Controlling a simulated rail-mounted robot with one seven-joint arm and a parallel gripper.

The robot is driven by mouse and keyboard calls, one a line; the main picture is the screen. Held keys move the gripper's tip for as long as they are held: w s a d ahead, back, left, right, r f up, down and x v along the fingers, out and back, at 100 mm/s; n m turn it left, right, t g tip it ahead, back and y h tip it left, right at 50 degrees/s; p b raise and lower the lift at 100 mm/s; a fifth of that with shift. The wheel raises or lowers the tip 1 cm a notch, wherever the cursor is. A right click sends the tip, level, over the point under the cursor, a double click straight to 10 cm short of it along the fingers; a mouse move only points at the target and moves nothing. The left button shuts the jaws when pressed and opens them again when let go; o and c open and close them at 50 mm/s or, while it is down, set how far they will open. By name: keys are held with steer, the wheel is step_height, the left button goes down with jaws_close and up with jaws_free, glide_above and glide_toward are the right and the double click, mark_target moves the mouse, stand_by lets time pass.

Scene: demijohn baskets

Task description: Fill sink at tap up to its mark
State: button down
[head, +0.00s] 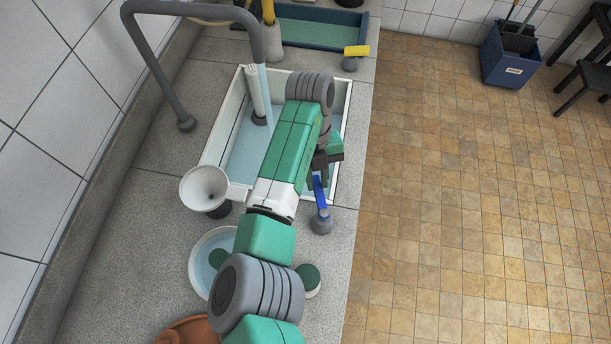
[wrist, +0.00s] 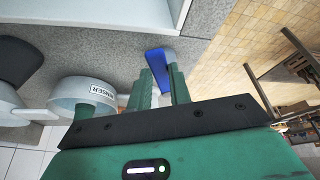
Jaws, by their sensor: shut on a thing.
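The white sink (head: 344,125) is set in the grey counter and holds pale blue water. The grey tap (head: 255,35) arches over it, and a stream of water (head: 267,100) falls from its mouth into the sink. A pale upright pipe (head: 256,90) stands in the sink; I cannot make out a fill mark. My gripper (head: 318,178) is at the sink's front right corner, shut on a blue lever (head: 320,194) that rises from a grey base (head: 321,222). In the wrist view the blue lever (wrist: 155,57) shows between my green fingers (wrist: 162,82). My arm hides part of the sink.
A round basin of water (head: 200,262) and a terracotta dish (head: 188,331) are nearer. A green trough (head: 315,28) lies behind. The tiled floor to the right is clear up to a blue bucket (head: 508,65).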

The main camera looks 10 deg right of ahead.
steer(key=shift+r, duration=0.1)
stand_by(0.3)
steer(key=c, duration=1.3)
jaws_free()
steer(key=p+v, duration=0.2)
steer(key=v, duration=0.5)
steer(key=shift+w+r, duration=0.15)
steer(key=shift+r, duration=0.2)
